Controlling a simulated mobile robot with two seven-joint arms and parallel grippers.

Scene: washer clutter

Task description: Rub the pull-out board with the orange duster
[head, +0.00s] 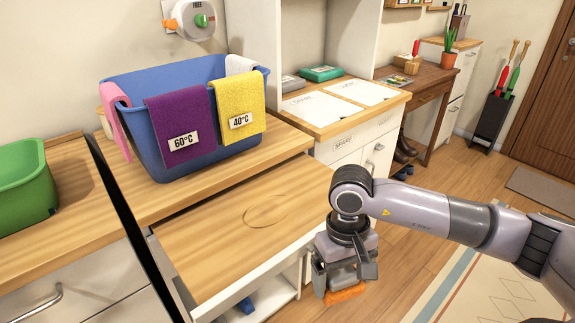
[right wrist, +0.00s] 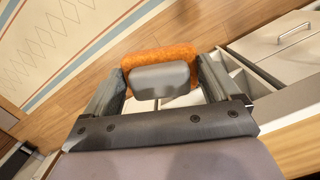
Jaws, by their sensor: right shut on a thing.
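The orange duster (head: 345,293) has a grey handle block on top. My right gripper (head: 343,283) is shut on it, pointing down. In the right wrist view the duster (right wrist: 160,58) sits between the two fingers of my right gripper (right wrist: 160,85). The pull-out board (head: 225,240) is a wooden surface extended from under the counter, with a faint ring mark (head: 267,216) on it. The duster is beyond the board's right edge, over the floor side, and appears apart from the board. My left gripper is not in view.
A blue basket (head: 190,110) with purple, yellow and pink cloths stands on the counter behind the board. A green tub (head: 22,185) is at the left. A spare-marked worktop (head: 340,105) stands behind. Open shelving lies under the board. The board's top is clear.

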